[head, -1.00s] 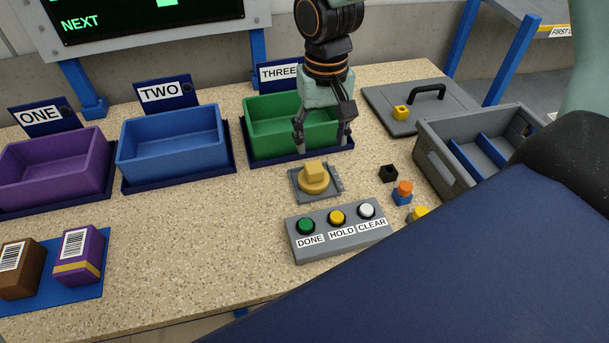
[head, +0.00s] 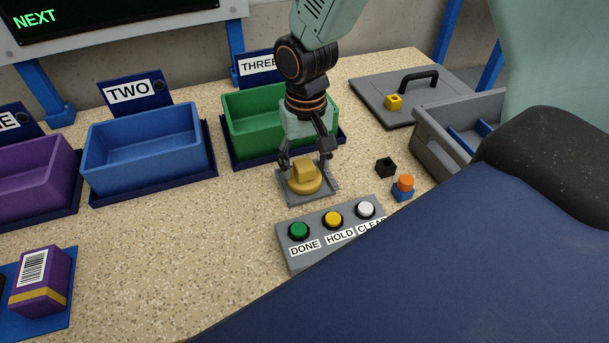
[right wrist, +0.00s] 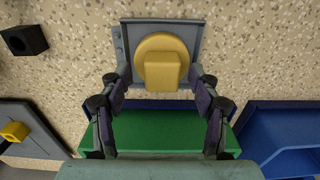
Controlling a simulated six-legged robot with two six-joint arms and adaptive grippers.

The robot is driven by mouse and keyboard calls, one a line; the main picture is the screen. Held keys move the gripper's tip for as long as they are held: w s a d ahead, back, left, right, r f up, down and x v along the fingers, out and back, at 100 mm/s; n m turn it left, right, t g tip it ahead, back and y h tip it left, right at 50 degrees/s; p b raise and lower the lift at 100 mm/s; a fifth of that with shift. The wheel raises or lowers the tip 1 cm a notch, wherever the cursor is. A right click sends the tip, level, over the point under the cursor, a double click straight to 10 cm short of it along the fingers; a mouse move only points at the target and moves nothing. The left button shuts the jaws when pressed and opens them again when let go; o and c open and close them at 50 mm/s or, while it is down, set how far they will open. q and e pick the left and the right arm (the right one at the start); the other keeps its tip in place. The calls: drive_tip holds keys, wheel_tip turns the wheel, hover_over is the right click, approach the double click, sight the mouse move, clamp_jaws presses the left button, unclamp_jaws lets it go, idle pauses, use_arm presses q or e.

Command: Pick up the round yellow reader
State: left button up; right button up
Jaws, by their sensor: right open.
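The round yellow reader (head: 307,179) has a disc base with a block-shaped grip on top. It sits on a small grey stand (head: 291,193) between the green bin and the button panel. The reader also shows in the right wrist view (right wrist: 160,62), at the top middle. My right gripper (head: 306,165) is open and points down, just above and behind the reader. My left gripper is not in view.
A grey panel (head: 325,252) with green, yellow and white buttons stands in front of the stand. The green bin (head: 242,128) is close behind. A black block (head: 386,167) and an orange-topped blue piece (head: 403,188) lie to the right. Open tabletop lies left of the panel.

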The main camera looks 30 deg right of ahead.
drive_tip(key=shift+a+f, duration=0.25)
drive_tip(key=shift+f, duration=0.35)
drive_tip(key=shift+d, duration=0.2)
drive_tip(key=shift+c, duration=1.2)
drive_tip(key=shift+a, duration=0.15)
drive_tip(key=c, duration=1.1)
